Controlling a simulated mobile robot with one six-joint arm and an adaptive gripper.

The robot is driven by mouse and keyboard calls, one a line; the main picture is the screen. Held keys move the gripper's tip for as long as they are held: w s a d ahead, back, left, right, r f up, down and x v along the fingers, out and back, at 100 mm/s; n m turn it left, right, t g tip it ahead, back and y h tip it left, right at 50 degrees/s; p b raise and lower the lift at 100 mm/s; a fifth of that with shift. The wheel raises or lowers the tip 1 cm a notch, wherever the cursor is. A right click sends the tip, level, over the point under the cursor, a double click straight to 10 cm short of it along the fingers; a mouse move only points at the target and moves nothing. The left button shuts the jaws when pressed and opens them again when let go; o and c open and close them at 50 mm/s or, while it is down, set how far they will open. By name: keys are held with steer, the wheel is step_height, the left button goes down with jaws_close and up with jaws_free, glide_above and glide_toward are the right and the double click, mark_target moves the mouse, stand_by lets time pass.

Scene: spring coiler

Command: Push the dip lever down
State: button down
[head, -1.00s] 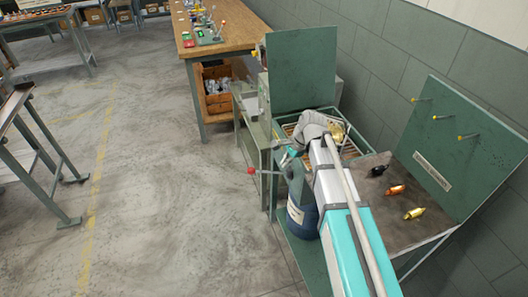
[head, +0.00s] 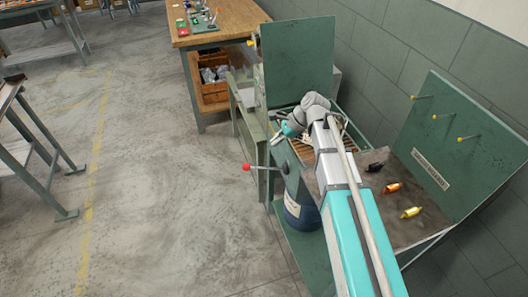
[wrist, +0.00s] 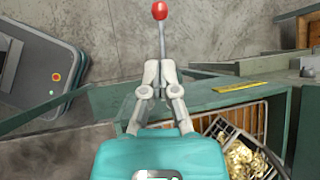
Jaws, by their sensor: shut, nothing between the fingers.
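The dip lever is a thin metal rod with a red ball knob (head: 246,167). It sticks out to the left from the side of the green dip station in the head view. In the wrist view the red knob (wrist: 159,11) is at the top centre, with the rod running down toward my fingers. My gripper (wrist: 162,66) is shut and empty, and its fingertips overlap the rod's lower part in that view. I cannot tell whether they touch it. In the head view my gripper (head: 276,138) is above the lever's inner end, beside the tank.
A wire basket with brass parts (wrist: 240,157) sits in the tank at lower right of the wrist view. A blue drum (head: 301,215) stands below the station. Small coloured parts lie on the side shelf (head: 350,183).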

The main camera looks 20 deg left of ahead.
steer(key=b, duration=0.8)
glide_above(262, 168)
steer(key=s, duration=0.2)
steer(key=shift+f, duration=4.05)
steer(key=shift+a+r+b+x, duration=0.1)
steer(key=shift+a+b+x, duration=0.05)
steer(key=shift+b+x, duration=0.75)
steer(key=shift+a+r+b+x, duration=0.15)
steer(key=shift+b+x, duration=0.4)
steer(key=shift+x, duration=0.65)
steer(key=shift+w, duration=0.15)
steer(key=shift+d, duration=0.1)
steer(key=shift+f, duration=0.25)
